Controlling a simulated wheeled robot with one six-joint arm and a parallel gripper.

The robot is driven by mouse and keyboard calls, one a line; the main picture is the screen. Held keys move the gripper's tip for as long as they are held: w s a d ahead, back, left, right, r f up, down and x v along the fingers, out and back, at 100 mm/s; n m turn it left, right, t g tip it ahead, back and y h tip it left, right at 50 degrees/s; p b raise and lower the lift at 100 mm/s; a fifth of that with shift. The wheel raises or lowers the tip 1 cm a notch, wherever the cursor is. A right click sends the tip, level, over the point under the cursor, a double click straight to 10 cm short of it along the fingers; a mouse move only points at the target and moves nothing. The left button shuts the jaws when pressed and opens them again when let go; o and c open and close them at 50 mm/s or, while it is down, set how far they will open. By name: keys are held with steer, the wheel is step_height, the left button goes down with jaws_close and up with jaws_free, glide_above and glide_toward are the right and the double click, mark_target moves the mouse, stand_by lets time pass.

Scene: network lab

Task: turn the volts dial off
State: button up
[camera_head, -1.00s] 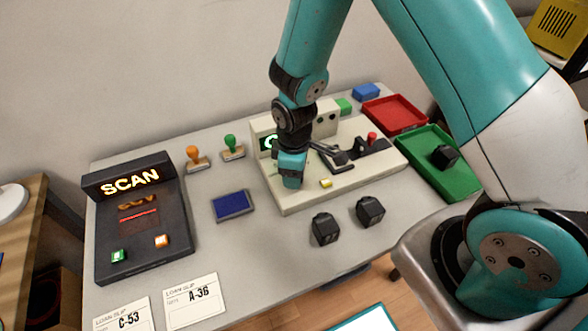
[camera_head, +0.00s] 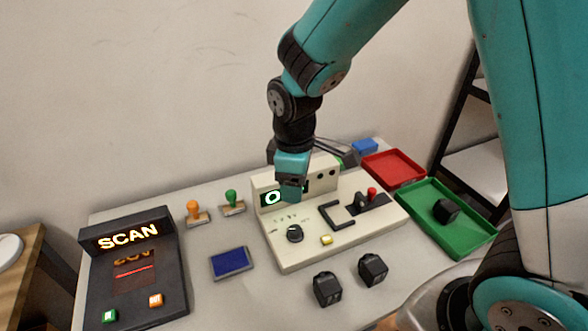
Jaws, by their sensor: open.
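The volts dial (camera_head: 295,233) is a small round black knob with a light pointer mark. It sits on the front left of the cream instrument panel (camera_head: 325,250), with faint markings behind it that are too small to read. The green-lit display (camera_head: 271,198) at the panel's back left is partly covered by my wrist; an "O" shows.
A black bracket handle (camera_head: 342,222), a red-topped lever (camera_head: 372,193) and a yellow button (camera_head: 327,240) share the panel. Black blocks (camera_head: 327,289) stand in front. Red (camera_head: 393,168) and green (camera_head: 470,228) trays lie right; a scanner (camera_head: 130,260) and blue pad (camera_head: 230,263) lie left.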

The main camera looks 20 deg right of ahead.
step_height(320, 180, up, 3)
steer(key=shift+f, duration=0.1)
stand_by(0.5)
steer(key=s+a+r+m+y, duration=0.2)
steer(key=s+r, duration=0.3)
steer(key=s, duration=0.4)
steer(key=s+a+r+m+y, duration=0.2)
steer(key=s+r, duration=0.3)
steer(key=s, duration=0.4)
steer(key=shift+a+r, duration=0.15)
steer(key=shift+r, duration=0.1)
